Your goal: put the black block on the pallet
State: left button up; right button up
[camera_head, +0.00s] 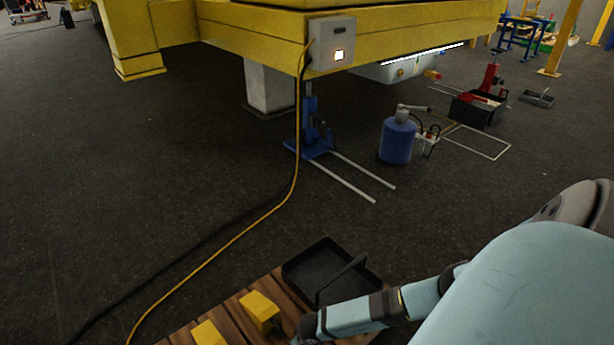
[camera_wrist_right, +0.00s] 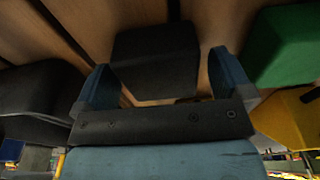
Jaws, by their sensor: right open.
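In the right wrist view, a black block (camera_wrist_right: 155,60) sits on or just above brown wooden boards, between the spread fingers of my right gripper (camera_wrist_right: 164,78). The gripper is open, with a gap visible beside the block. The wooden pallet (camera_head: 233,309) shows at the bottom of the head view; its boards also show in the right wrist view (camera_wrist_right: 223,22). In the head view my right arm reaches over the pallet's right side, and the black block cannot be made out. Whether the block touches the boards is unclear. My left gripper is out of view.
Yellow blocks (camera_head: 260,309) and a black tray (camera_head: 312,262) lie on the pallet. A green block (camera_wrist_right: 285,45) is right of the gripper. A cable (camera_head: 245,232) runs along the floor.

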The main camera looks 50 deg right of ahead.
notch_tip(320, 180, up, 4)
jog(key=p, duration=0.2)
jog(key=shift+s+r+p, duration=0.15)
jog(key=shift+r+p, duration=0.1)
jog(key=shift+p, duration=0.05)
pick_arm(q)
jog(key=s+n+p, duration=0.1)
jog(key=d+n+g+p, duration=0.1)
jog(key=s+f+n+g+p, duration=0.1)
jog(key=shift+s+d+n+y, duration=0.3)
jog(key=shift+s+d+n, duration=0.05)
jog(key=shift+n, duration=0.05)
pick_arm(e)
notch_tip(320, 180, up, 8)
jog(key=s, duration=0.1)
jog(key=shift+f, duration=0.2)
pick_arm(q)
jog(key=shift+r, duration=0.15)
